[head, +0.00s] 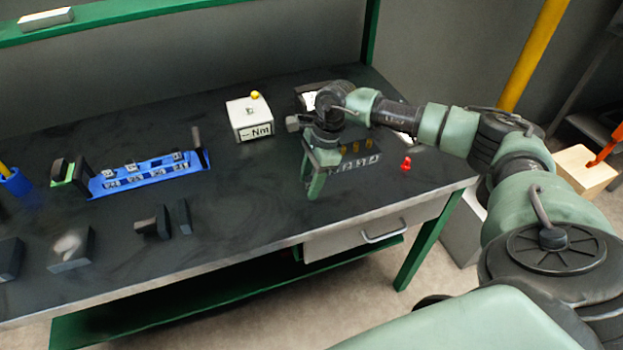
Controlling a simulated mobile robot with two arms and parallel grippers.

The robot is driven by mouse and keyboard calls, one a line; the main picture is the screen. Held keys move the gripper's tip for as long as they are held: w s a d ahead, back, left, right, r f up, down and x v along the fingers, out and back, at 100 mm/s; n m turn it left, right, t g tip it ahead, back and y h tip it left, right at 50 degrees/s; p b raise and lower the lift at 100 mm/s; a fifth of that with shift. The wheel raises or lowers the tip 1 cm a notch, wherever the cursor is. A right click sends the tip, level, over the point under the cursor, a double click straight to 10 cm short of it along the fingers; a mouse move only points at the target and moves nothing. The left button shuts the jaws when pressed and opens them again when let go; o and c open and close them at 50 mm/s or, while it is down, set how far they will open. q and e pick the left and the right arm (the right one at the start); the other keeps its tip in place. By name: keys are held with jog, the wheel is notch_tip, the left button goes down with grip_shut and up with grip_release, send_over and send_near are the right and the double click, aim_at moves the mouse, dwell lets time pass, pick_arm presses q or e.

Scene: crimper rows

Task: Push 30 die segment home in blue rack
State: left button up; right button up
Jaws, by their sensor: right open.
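The blue rack (150,181) lies on the left half of the dark workbench, with several small dark and grey die segments in labelled slots along it. I cannot read which segment is marked 30, nor tell whether it sits fully in. My right gripper (315,184) is open above the bench right of centre, pointing down, far to the right of the blue rack. It is in front of a dark rack (362,163) that holds several brass-coloured pieces, and partly hides it. Nothing shows between its fingers. My left gripper is not in view.
A white box marked Nm (247,122) with a yellow knob stands at the back middle. Dark blocks (152,222) lie in front of the blue rack. A red piece (406,163) stands near the right edge. The bench between blue rack and gripper is clear.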

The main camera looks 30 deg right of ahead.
aim_at(307, 179)
grip_shut()
jog(key=shift+r, duration=0.2)
jog(key=shift+r+p, duration=1.1)
jog(key=shift+r, duration=0.75)
